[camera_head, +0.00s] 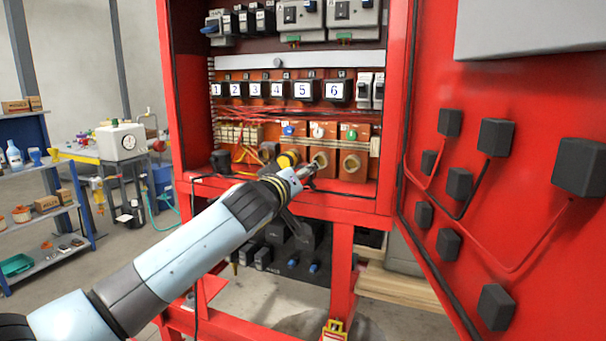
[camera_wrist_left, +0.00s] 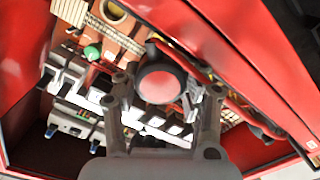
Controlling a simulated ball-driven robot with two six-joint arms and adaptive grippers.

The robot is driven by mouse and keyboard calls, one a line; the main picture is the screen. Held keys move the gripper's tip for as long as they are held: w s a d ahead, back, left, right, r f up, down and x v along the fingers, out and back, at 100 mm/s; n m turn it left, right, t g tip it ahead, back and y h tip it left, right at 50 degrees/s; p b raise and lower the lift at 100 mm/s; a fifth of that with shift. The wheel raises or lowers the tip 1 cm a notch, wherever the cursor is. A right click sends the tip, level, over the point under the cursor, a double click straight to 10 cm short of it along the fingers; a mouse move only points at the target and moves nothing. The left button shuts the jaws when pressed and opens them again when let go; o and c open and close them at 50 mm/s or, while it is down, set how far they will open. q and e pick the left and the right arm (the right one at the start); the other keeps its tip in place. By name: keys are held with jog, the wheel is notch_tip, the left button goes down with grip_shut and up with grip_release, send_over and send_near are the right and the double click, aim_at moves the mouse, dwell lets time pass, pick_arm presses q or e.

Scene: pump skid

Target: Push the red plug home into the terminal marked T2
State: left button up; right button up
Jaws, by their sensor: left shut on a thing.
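The left wrist view shows a round dark plug with a red face (camera_wrist_left: 160,86) between the two fingers of my left gripper (camera_wrist_left: 158,100). In the head view the left gripper (camera_head: 306,173) is at the cabinet's lower opening, in front of the orange terminal blocks. The plug cannot be made out there. One block with a white knob (camera_head: 318,150) and one with a green knob (camera_head: 351,152) show round sockets. A blue knob (camera_head: 288,129) is further left, above a yellow and black fitting (camera_head: 288,159). I cannot read a T2 mark, or tell whether the plug touches a terminal. My right gripper is not in view.
The red cabinet (camera_head: 398,100) frames the terminals, with a sill (camera_head: 350,203) below them. Its open door (camera_head: 500,60) at the right carries black boxes and cables. Red wires (camera_head: 280,115) run above the terminals. A bench and a blue shelf (camera_head: 40,165) stand at the left.

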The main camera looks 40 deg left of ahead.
pick_arm(q)
jog(key=shift+x, duration=2.5)
jog(key=shift+r, duration=0.1)
jog(key=shift+r, duration=0.1)
jog(key=shift+w+a+b, duration=0.15)
jog(key=shift+w+b, duration=0.25)
jog(key=shift+w, duration=0.1)
jog(key=shift+b+x, duration=0.4)
jog(key=shift+x, duration=0.75)
jog(key=o, duration=1.2)
